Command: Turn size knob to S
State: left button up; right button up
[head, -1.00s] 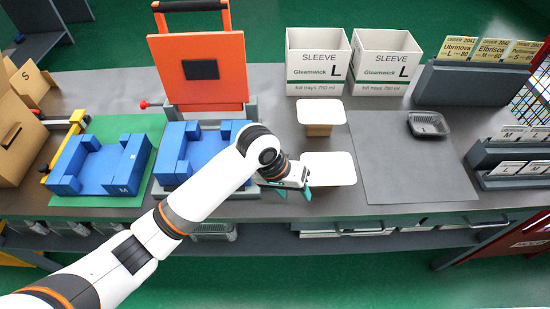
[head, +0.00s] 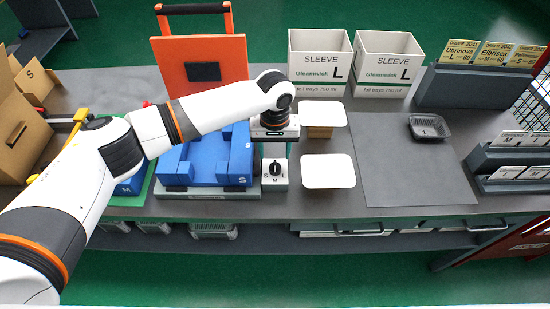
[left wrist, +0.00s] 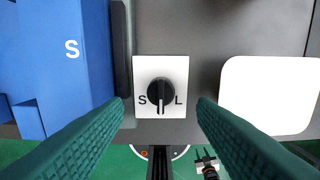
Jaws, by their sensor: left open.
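The size knob (head: 275,169) is black and sits on a small white plate (head: 267,183) right of the blue S block. In the left wrist view the knob (left wrist: 160,92) has a white pointer line directed down the picture, between the S mark at left and the L mark at right. My left gripper (head: 275,138) is above and behind the knob in the head view, its fingertips hard to make out there. In the left wrist view its two green fingers (left wrist: 162,103) are wide apart, either side of the plate and not touching the knob.
The blue S block (head: 222,165) stands close left of the knob, before an orange upright panel (head: 203,95). A grey mat (head: 410,170) with a black tray (head: 428,126) is farther right.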

aim_at(275, 165)
pick_arm(q)
jog(key=shift+f+p, duration=0.35)
jog(key=shift+f, duration=2.3)
jog(key=c, duration=1)
jog(key=shift+m, duration=0.3)
jog(key=m+p, duration=0.1)
jog(key=m, duration=0.3)
jog(key=shift+m, duration=0.3)
jog(key=m+p, duration=0.1)
jog(key=m, duration=0.2)
jog(key=shift+m, duration=1.7)
